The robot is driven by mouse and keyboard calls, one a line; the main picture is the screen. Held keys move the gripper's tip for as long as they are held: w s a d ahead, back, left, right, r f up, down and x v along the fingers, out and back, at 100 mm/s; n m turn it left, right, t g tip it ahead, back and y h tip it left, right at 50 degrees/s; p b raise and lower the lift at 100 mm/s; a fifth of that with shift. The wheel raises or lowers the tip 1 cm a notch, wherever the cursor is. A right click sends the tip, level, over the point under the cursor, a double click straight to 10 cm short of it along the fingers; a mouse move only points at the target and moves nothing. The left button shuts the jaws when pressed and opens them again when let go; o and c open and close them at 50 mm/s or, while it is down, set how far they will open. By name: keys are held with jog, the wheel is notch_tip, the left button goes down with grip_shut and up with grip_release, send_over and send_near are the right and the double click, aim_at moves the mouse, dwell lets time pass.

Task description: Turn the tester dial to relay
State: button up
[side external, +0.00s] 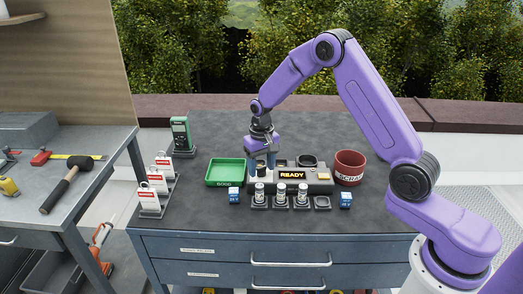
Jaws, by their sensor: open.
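The tester is a grey box (318,188) with a lit display (292,175) reading READY, standing in the middle of the dark bench top. My gripper (262,167) points down over the tester's left end, with its jaws open. I cannot tell whether its fingers touch anything. A dark round part (307,160) shows at the back of the tester, but I cannot tell whether it is the dial. No dial markings or setting can be read at this size, and my gripper hides part of the tester's left end.
A green tray (225,183) marked GOOD is left of the tester; a red SCRAP bin (349,168) is right. Silver cylinders (281,193) stand in front, between blue boxes (234,197). A green handheld meter (180,133) and red-white tags (150,200) are farther left.

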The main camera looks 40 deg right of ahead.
aim_at(262, 167)
notch_tip(262, 167, up, 17)
dwell(0.4)
jog(key=s+a+n, duration=0.3)
jog(key=s+a, duration=0.1)
jog(key=s, duration=0.4)
jog(key=s+a+n, duration=0.4)
jog(key=s+a, duration=0.1)
jog(key=s, duration=0.2)
jog(key=s+d+f+n, duration=0.1)
jog(key=s+n, duration=0.3)
jog(key=s, duration=0.7)
jog(key=s+d+f+n, duration=0.2)
jog(key=s+d+n, duration=0.1)
jog(key=s, duration=0.9)
jog(key=shift+d+f+n, duration=0.15)
jog(key=shift+d+n, duration=0.15)
jog(key=shift+n, duration=0.2)
